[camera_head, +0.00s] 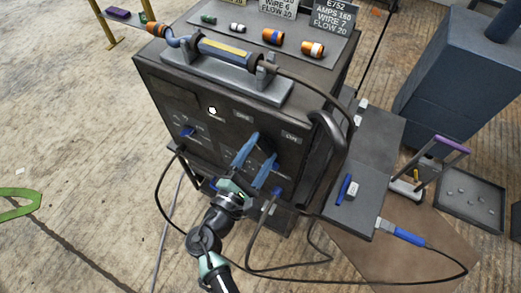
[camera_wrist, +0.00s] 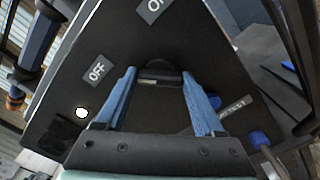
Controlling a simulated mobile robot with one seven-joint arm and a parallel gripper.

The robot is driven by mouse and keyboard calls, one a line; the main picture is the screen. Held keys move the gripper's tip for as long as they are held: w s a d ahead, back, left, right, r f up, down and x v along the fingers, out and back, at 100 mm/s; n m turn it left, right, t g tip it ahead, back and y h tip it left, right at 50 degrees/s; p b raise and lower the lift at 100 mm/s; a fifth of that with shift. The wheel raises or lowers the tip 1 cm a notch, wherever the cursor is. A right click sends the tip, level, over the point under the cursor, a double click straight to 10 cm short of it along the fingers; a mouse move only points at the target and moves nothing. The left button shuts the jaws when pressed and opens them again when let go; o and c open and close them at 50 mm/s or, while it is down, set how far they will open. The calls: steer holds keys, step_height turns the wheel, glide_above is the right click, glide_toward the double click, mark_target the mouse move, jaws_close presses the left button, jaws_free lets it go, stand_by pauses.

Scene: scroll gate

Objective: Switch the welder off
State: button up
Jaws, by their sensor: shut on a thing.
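The welder (camera_head: 165,85) is a dark box with its front panel facing my arm. My gripper (camera_head: 257,152) reaches that panel between the OFF label (camera_head: 242,117) and the ON label (camera_head: 291,137). In the wrist view, my gripper (camera_wrist: 159,74) has its blue fingers on either side of a black rotary switch (camera_wrist: 160,68), shut on it. A pale mark shows low on the switch's left side. The OFF label (camera_wrist: 96,70) is to its left and the ON label (camera_wrist: 153,9) above it. The fingers hide the switch in the head view; its exact setting is unclear.
A small white light (camera_head: 212,111) shows on the panel. Cables plug into the panel's lower edge and loop on the floor. A torch (camera_head: 225,50) lies on top of the welder. A side shelf (camera_head: 362,185) and a blue-grey cabinet (camera_head: 450,90) stand right. Floor at left is mostly clear.

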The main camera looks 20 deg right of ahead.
steer(key=o, duration=1.4)
steer(key=shift+s+a, duration=0.1)
steer(key=v, duration=1.2)
steer(key=shift+s+a+b, duration=0.3)
steer(key=shift+b, duration=0.1)
